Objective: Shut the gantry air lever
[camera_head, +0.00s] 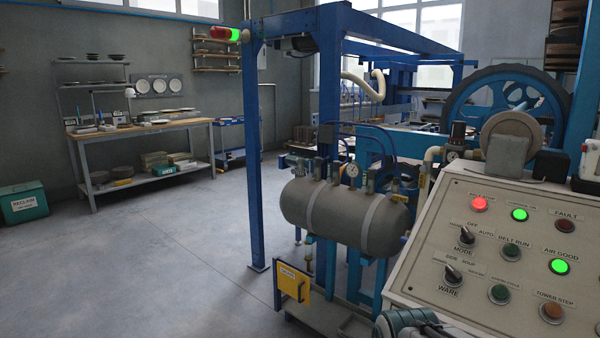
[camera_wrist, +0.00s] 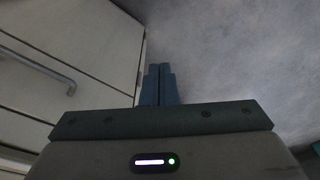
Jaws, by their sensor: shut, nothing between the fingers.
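The gantry air lever cannot be picked out with certainty. A grey air tank (camera_head: 345,215) hangs on the blue gantry frame (camera_head: 256,150) in the head view. Small fittings, blue hoses and a round gauge (camera_head: 352,170) sit on top of the tank.
A sloped control panel (camera_head: 510,255) with lit lamps, buttons and knobs fills the lower right of the head view. A pale cabinet (camera_wrist: 75,45) with a bar handle (camera_wrist: 45,68) is close at left in the wrist view. A workbench (camera_head: 140,128) stands at the back left. The floor (camera_head: 165,265) between is clear.

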